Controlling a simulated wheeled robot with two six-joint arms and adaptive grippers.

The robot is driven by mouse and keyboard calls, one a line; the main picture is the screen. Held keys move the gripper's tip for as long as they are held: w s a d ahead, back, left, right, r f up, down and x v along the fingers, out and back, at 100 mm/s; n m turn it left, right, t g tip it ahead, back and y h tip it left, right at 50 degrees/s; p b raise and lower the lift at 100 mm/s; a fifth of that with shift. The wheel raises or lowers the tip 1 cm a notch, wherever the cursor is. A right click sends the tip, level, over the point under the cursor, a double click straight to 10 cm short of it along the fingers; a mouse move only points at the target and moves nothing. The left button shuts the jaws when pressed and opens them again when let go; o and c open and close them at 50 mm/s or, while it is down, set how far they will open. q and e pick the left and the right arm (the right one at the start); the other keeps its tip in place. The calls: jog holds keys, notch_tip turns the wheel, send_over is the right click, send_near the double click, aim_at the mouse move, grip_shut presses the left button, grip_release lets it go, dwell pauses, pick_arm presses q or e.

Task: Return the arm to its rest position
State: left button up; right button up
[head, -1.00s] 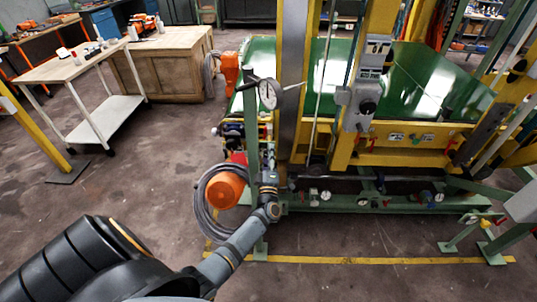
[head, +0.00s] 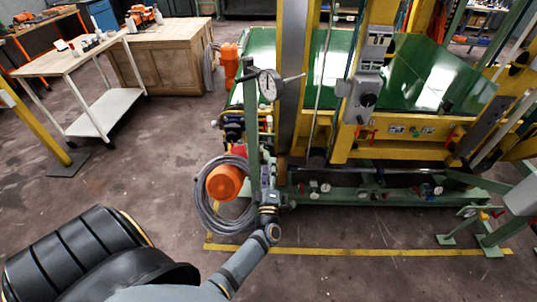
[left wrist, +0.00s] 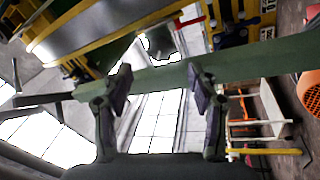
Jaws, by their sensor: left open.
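My left arm reaches up from the bottom of the head view to the green post at the machine's left end. My left gripper (head: 267,178) is small there, in front of or beside the green post (head: 251,125); I cannot tell the gap. In the left wrist view its two dark fingers (left wrist: 160,88) stand wide apart with nothing held between them. A green beam (left wrist: 255,68) crosses behind the fingertips in that view. My right gripper is in neither view.
A dial gauge (head: 268,86) sits on the post. An orange motor (head: 224,182) and coiled grey hose (head: 203,208) are just left of the gripper. The yellow and green machine fills the right. A white cart (head: 105,118) stands at left; the floor between is clear.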

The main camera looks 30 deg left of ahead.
pick_arm(q)
jog(key=v, duration=0.3)
dwell(0.5)
jog(key=s+d+f+m+g+h, duration=0.2)
jog(key=s+f+m+h, duration=0.25)
jog(key=f, duration=0.55)
jog(key=s+d+f+m+g+h, duration=0.25)
jog(key=f+m, duration=0.25)
jog(key=f, duration=0.5)
jog(key=s+d+f+m+g+h, duration=0.2)
jog(key=s+f+m+h, duration=0.25)
jog(key=f, duration=0.55)
jog(key=s+a+f+m+g, duration=0.1)
jog(key=s+f+m+g, duration=0.1)
jog(key=s, duration=0.7)
jog(key=s+a+f+m+g, duration=0.1)
jog(key=s+f+m+g, duration=0.1)
jog(key=s+f+g, duration=0.2)
jog(key=s+a+f+m+g+p, duration=0.1)
jog(key=s+f, duration=0.6)
jog(key=s, duration=0.8)
jog(key=m+g, duration=0.1)
jog(key=g, duration=0.1)
jog(key=shift+s+a+f+m+g, duration=0.25)
jog(key=shift+f+m+g, duration=0.1)
jog(key=shift+f+m, duration=0.05)
